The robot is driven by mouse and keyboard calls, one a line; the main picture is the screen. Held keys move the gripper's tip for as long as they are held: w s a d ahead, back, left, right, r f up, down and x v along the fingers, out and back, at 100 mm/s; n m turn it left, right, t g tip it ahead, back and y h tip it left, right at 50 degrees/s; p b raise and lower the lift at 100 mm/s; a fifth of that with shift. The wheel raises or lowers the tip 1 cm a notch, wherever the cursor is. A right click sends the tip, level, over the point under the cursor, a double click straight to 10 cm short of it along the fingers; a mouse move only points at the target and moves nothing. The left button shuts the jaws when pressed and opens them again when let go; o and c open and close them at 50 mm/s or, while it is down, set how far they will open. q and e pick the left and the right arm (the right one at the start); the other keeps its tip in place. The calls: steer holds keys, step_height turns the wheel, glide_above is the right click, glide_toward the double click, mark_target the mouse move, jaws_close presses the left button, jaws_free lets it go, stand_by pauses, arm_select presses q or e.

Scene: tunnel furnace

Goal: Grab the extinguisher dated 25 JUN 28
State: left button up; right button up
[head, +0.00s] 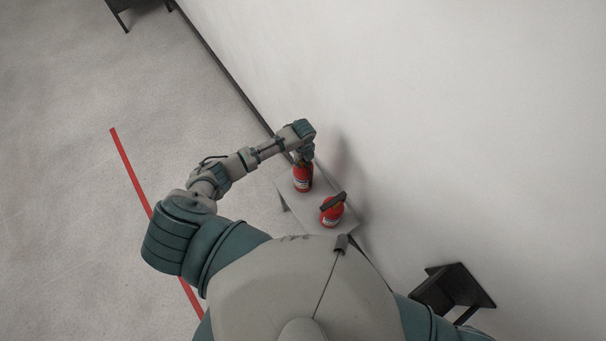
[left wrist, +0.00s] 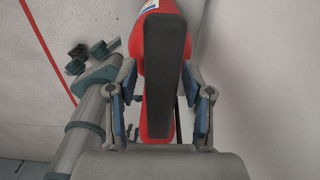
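Two red extinguishers stand on a small grey table (head: 284,187). The farther extinguisher (head: 303,183) has a pale label; its top is partly hidden by my left gripper (head: 304,157). The nearer extinguisher (head: 331,216) shows a black handle on top and a pale label. No date is readable on either one. In the left wrist view, my left gripper (left wrist: 163,108) is open, its blue-padded fingers on both sides of a black handle (left wrist: 166,65). A gap shows on the left side; the red body (left wrist: 138,40) is behind the handle. My right gripper is out of view.
A white wall (head: 450,120) runs close along the right side of the table. A dark stand (head: 455,287) is at the lower right. A red floor line (head: 131,172) lies on the left, where the floor is open.

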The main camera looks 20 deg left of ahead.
arm_select(q)
steer(key=shift+d, duration=0.1)
jaws_close()
steer(key=shift+w+r, duration=0.15)
steer(key=shift+r, duration=0.1)
